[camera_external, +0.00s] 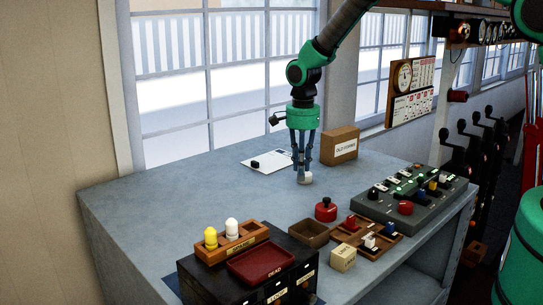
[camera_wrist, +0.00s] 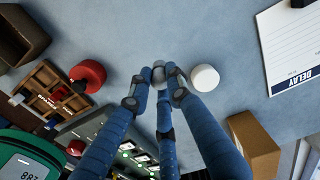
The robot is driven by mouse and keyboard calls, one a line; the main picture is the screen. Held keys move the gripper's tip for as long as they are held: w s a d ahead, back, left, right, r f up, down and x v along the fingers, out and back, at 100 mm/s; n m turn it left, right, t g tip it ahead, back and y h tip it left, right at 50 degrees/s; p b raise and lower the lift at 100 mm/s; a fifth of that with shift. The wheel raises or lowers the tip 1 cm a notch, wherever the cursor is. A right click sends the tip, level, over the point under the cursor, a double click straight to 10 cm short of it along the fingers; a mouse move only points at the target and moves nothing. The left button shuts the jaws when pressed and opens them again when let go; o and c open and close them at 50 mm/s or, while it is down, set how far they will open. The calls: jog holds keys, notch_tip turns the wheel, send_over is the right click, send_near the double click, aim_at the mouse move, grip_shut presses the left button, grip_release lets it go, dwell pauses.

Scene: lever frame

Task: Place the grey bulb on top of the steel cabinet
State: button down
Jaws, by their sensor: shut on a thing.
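My gripper (camera_external: 304,176) points straight down over the bench, and its blue fingers are shut on a small grey piece (camera_wrist: 159,73), which I take for the grey bulb. The fingers hide much of it. A round white piece (camera_wrist: 205,78) shows just beside the fingers; I cannot tell whether it belongs to the bulb. In the external view the held thing (camera_external: 307,178) is at or just above the bench top. A dark drawer cabinet (camera_external: 290,246), seemingly the steel cabinet, stands at the front. It carries a red tray (camera_external: 259,265) and a wooden rack (camera_external: 238,244) with yellow and white bulbs.
A cardboard box (camera_external: 340,146) and a white paper (camera_external: 262,160) lie near the window. A control panel (camera_external: 410,205) is to the right.

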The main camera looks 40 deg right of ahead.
jog(key=shift+w+a+f+p, duration=0.3)
jog(key=shift+w+p, duration=0.15)
jog(key=shift+w, duration=2.2)
jog(key=shift+w+a+f+p, duration=0.2)
jog(key=shift+w+a+p, duration=0.2)
jog(key=shift+w, duration=2.25)
jog(key=shift+w+a+f+p, duration=0.25)
jog(key=shift+w+p, duration=0.2)
jog(key=shift+w, duration=2.2)
jog(key=shift+f+p, duration=0.45)
jog(key=shift+f, duration=1.3)
jog(key=shift+f, duration=0.1)
jog(key=c, duration=2)
grip_release()
jog(key=o, duration=0.4)
